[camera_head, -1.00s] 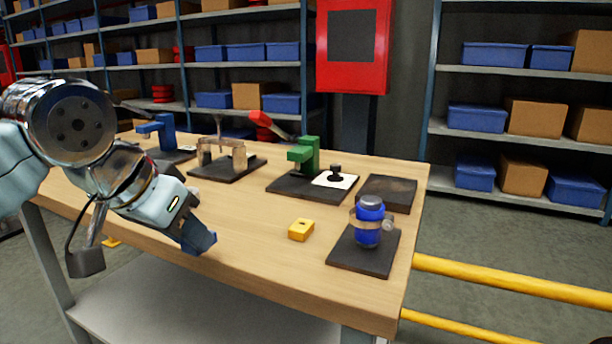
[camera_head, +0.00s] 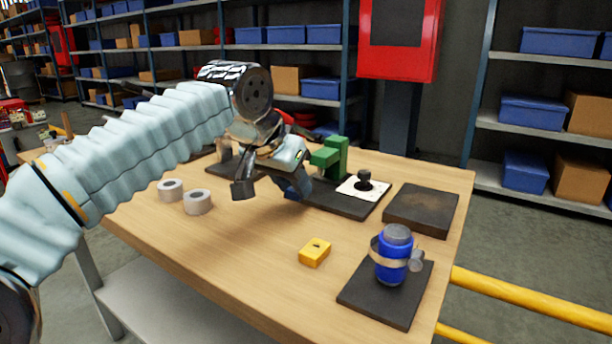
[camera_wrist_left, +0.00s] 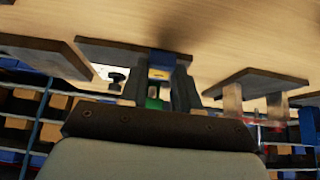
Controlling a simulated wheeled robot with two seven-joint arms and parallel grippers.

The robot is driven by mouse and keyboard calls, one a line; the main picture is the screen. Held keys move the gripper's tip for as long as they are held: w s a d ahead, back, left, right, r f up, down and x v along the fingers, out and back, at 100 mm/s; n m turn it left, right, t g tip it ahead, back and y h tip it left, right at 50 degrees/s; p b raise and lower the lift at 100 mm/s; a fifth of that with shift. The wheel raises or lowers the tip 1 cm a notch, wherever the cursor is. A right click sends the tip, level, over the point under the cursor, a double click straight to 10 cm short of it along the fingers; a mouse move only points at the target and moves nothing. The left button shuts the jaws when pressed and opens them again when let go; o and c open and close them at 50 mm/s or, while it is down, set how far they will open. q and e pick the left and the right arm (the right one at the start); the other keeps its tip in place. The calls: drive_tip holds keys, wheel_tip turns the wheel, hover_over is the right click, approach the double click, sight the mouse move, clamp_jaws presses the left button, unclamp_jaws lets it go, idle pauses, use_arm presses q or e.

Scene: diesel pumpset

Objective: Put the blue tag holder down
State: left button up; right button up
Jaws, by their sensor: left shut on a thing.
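The blue tag holder (camera_wrist_left: 160,62) shows as a small blue block with a yellowish patch between my left fingertips in the left wrist view. My left gripper (camera_wrist_left: 160,80) is shut on it. In the head view my left gripper (camera_head: 293,186) points down over the table, just left of the green clamp's dark base. There the holder is mostly hidden by the fingers and shows as a dark blue bit at the tips. I cannot tell whether it touches the wooden tabletop (camera_head: 255,235). My right gripper is not in view.
A green clamp (camera_head: 330,157) on a dark plate is close to the gripper. Two grey rings (camera_head: 198,202) lie to the left. A yellow block (camera_head: 314,252), a blue canister (camera_head: 393,256) on a plate and a dark flat block (camera_head: 421,208) are to the right. The front middle is clear.

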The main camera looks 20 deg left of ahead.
use_arm(q)
drive_tip(key=shift+w+d, duration=0.1)
drive_tip(key=shift+w, duration=0.55)
drive_tip(key=w, duration=0.2)
drive_tip(key=w+p, duration=0.1)
drive_tip(key=shift+d, duration=0.25)
drive_tip(key=shift+f+b, duration=0.3)
drive_tip(key=shift+f, duration=0.5)
